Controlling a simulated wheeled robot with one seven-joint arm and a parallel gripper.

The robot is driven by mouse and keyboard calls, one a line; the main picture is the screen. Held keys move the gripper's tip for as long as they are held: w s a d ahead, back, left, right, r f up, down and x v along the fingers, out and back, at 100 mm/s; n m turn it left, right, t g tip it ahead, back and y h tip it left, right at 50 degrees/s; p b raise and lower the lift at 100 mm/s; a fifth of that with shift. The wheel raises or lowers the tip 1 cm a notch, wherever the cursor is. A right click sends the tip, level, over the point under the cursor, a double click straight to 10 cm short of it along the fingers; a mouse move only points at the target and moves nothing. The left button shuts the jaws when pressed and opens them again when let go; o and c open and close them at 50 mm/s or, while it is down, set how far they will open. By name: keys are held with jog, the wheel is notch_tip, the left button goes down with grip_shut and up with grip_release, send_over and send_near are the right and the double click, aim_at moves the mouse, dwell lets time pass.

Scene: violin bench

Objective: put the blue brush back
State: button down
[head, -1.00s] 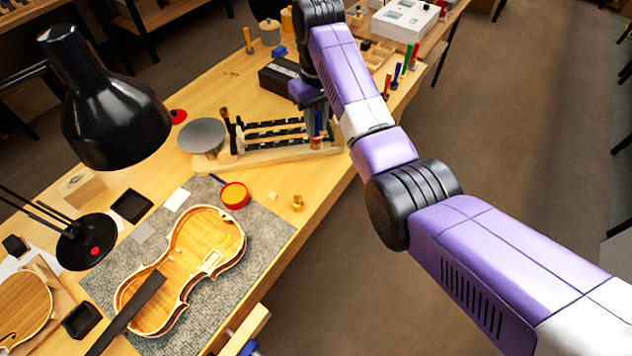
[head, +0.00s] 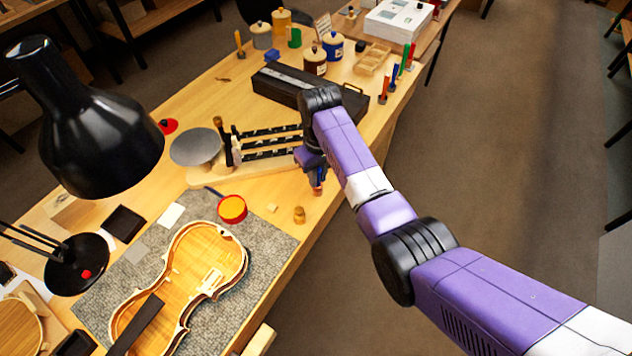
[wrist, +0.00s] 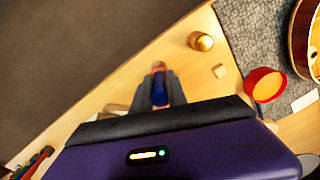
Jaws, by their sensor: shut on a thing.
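The blue brush (wrist: 159,92) is between the two fingers of my gripper (wrist: 160,95) in the wrist view. Its blue handle shows with a brownish tip at the far end. In the head view the blue brush (head: 318,186) hangs below my gripper (head: 314,172), beside the right end of the wooden rack (head: 205,176) and near the bench's front edge. My gripper is shut on the brush. Whether the brush's lower end touches the bench is too small to tell. My arm hides the right end of the rack.
A black case (head: 280,85) lies behind the rack. Several coloured upright tools (head: 397,72) stand along the bench's right edge. A red tin (head: 232,208), a small brass pot (head: 299,215) and a violin body (head: 200,275) are in front. A black lamp (head: 95,125) stands at left.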

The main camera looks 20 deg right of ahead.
aim_at(318, 183)
jog(key=shift+f+b, duration=0.85)
jog(key=shift+f, duration=0.6)
jog(key=shift+f, duration=0.15)
jog(key=c, duration=1.3)
grip_release()
notch_tip(318, 183, up, 12)
jog(key=shift+d+r, duration=0.1)
jog(key=shift+r, duration=0.1)
